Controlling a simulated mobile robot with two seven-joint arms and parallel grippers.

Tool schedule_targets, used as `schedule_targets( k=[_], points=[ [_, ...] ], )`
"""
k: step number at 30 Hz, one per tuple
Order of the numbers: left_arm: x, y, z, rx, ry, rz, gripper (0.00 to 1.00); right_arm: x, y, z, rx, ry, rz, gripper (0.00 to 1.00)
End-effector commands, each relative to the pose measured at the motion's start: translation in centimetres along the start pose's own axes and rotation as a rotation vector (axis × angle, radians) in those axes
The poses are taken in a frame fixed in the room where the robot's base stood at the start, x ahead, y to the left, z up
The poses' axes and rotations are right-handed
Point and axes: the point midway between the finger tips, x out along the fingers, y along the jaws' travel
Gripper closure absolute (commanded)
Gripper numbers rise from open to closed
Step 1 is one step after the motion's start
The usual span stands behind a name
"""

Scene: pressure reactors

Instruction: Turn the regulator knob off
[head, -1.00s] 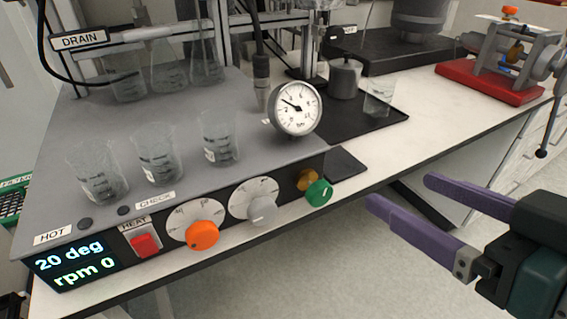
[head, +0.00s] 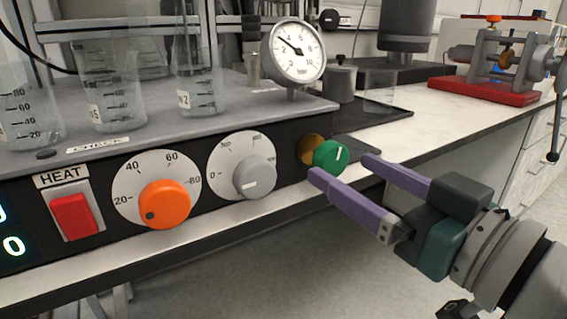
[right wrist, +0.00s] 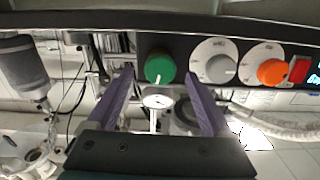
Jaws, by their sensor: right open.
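The green regulator knob (head: 330,156) sits at the right end of the dark front panel, on a brass stem, with a white mark on its face. My right gripper (head: 342,166) is open, with its two purple fingers pointing at the green knob from the right. In the right wrist view the green knob (right wrist: 159,68) lies between and just beyond the two fingertips (right wrist: 159,80). I cannot tell from the head view whether a fingertip touches it. The pressure gauge (head: 297,50) stands above the panel. My left gripper is not in view.
A grey dial (head: 254,177), an orange dial (head: 164,204) and a red heat switch (head: 75,216) lie left of the knob on the same panel. Glass beakers (head: 115,100) stand on the unit. A red-based device (head: 487,92) stands at the back right. The floor below the bench is clear.

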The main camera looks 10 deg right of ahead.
Motion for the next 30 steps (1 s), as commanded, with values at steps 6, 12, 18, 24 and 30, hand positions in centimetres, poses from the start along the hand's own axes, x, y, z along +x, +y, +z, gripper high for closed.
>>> schedule_targets(
  k=[6, 12, 18, 24, 30],
  points=[
    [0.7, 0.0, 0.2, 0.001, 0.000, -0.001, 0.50, 2.9, 0.0, 0.1, 0.001, 0.001, 0.000, 0.16],
    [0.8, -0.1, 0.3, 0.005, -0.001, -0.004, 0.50, 3.6, 0.0, 0.1, 0.001, -0.002, 0.000, 0.16],
    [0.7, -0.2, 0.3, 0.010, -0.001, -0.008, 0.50, 3.6, 0.0, 0.0, 0.001, -0.002, 0.000, 0.17],
    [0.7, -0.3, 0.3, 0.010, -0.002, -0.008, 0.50, 3.6, 0.0, 0.0, 0.001, -0.002, 0.000, 0.39],
    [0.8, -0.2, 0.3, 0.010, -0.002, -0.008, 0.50, 3.6, 0.0, 0.0, 0.001, -0.001, 0.000, 0.62]
  ],
)
